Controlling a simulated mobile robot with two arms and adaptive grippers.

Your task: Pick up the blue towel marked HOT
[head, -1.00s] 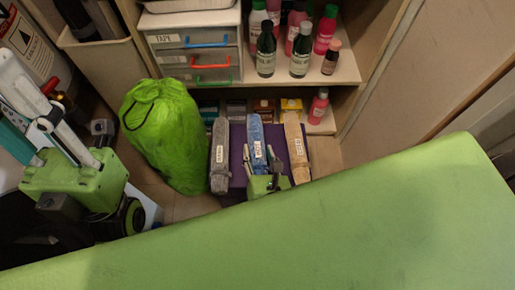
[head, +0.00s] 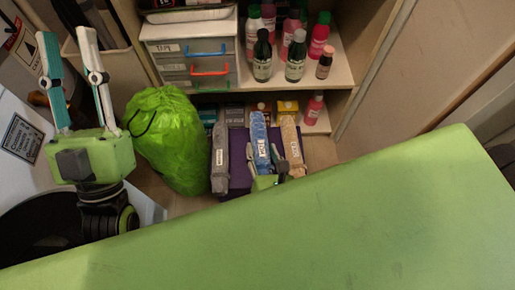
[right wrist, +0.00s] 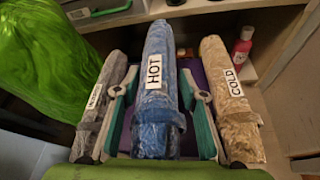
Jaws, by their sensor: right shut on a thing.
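The blue towel (head: 260,131) is rolled and strapped, between a grey towel (head: 219,158) on its left and a tan towel (head: 291,143) on its right. Its HOT label (right wrist: 154,71) reads clearly in the right wrist view. My right gripper (right wrist: 159,76) is shut on the blue towel (right wrist: 158,107), one finger along each side. In the head view my right gripper (head: 268,172) is partly hidden by my green body. The tan towel's label (right wrist: 234,83) reads COLD. My left gripper (head: 66,35) is open and empty at the far left, fingers pointing up.
A purple box (head: 238,160) lies beneath the towels. A bright green bag (head: 168,140) stands close to their left. Behind are a drawer unit (head: 190,62) and a shelf (head: 325,72) with several bottles. A wooden panel (head: 415,75) bounds the right side.

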